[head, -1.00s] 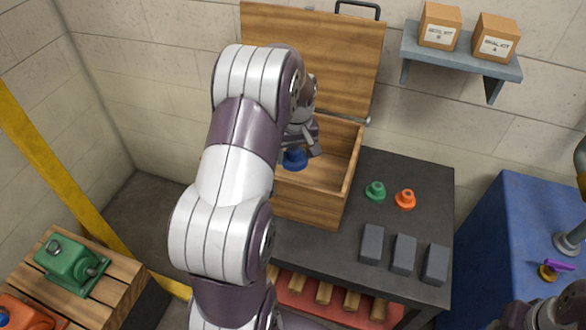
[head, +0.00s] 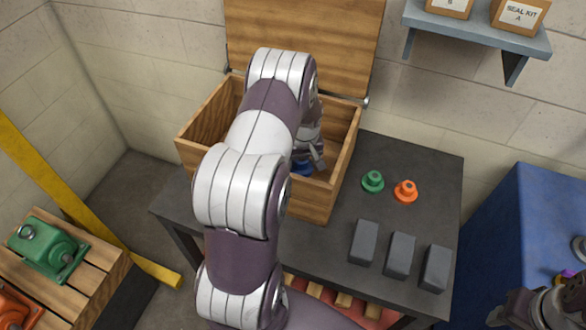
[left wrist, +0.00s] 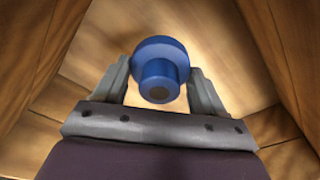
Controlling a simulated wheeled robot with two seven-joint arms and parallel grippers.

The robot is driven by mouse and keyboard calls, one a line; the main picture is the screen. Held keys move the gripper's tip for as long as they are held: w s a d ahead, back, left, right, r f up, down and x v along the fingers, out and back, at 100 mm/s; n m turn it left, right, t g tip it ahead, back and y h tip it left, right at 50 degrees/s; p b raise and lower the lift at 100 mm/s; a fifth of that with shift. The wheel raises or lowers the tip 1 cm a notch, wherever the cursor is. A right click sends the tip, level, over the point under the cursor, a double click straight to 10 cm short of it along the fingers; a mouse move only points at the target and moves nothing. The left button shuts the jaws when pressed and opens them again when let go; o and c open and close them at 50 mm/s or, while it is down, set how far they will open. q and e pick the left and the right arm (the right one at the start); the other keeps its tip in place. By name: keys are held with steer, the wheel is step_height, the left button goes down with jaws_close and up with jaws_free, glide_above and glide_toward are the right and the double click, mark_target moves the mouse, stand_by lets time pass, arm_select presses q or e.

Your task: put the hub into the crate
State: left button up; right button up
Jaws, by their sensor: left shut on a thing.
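The blue hub (head: 302,169) is held by my left gripper (head: 312,165), down inside the open wooden crate (head: 317,203), near its right side in the head view. In the left wrist view the hub (left wrist: 160,68) sits between the two grey fingers of the left gripper (left wrist: 161,82), which are shut on it. Wooden walls surround it there. I cannot tell whether the hub touches the crate floor. My left arm hides part of the crate's front. My right arm's end (head: 535,308) shows at the lower right corner; its fingers are not clear.
The crate's lid (head: 300,45) stands open at the back. A green hub (head: 372,181), an orange hub (head: 405,191) and grey blocks (head: 400,256) lie on the dark table (head: 425,160) to the right. A shelf (head: 480,38) hangs above. A green motor (head: 50,250) stands at left.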

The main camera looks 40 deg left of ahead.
mark_target(301, 173)
arm_select(q)
step_height(301, 173, down, 5)
steer(key=shift+r, duration=0.1)
steer(key=shift+f, duration=0.2)
steer(key=o, duration=1.4)
steer(key=r, duration=0.8)
steer(key=s+d+r, duration=0.1)
steer(key=r, duration=0.3)
steer(key=shift+d+r, duration=0.1)
steer(key=shift+r, duration=0.05)
